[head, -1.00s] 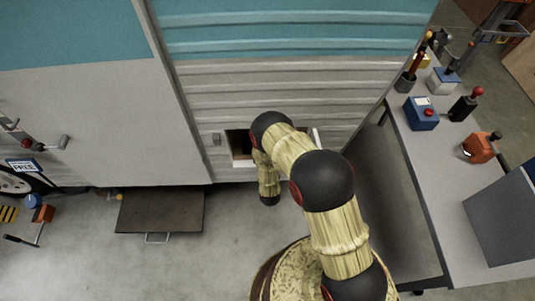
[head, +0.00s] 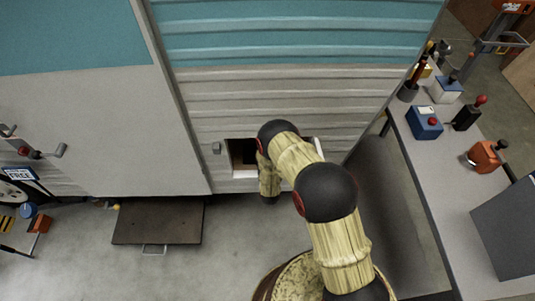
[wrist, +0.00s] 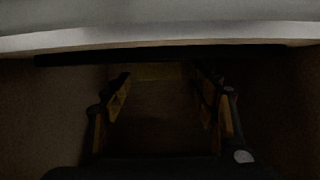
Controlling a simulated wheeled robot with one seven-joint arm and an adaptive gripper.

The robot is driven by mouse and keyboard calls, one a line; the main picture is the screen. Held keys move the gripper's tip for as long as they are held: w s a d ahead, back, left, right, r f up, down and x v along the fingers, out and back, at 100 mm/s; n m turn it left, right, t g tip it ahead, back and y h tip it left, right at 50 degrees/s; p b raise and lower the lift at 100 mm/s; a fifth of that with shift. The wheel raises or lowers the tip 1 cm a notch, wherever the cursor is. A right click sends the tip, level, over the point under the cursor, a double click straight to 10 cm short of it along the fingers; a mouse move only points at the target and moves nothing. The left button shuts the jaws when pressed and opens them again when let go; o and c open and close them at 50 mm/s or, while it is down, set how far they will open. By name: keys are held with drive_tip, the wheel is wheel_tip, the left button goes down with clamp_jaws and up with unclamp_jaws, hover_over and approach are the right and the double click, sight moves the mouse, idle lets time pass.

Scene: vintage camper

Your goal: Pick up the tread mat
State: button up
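I cannot make out the tread mat with certainty. A flat brown panel (head: 175,222) with a metal handle lies low by the camper at the left in the head view; I cannot tell whether it is the mat. My gripper (wrist: 162,82) is open in the wrist view, its two fingers wide apart inside a dark space. A dim yellowish patch (wrist: 159,71) shows beyond the fingertips, too dark to identify. Nothing is visibly held between the fingers. In the head view my arm hides the gripper at the open hatch.
The small open hatch (head: 242,157) is in the camper's lower wall (head: 300,90). A pale edge (wrist: 160,38) crosses above the gripper in the wrist view. A workbench (head: 440,185) at the right carries a blue box (head: 424,122) and an orange tool (head: 486,156).

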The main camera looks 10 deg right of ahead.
drive_tip(key=c, duration=1)
drive_tip(key=shift+c, duration=0.6)
drive_tip(key=shift+s, duration=0.1)
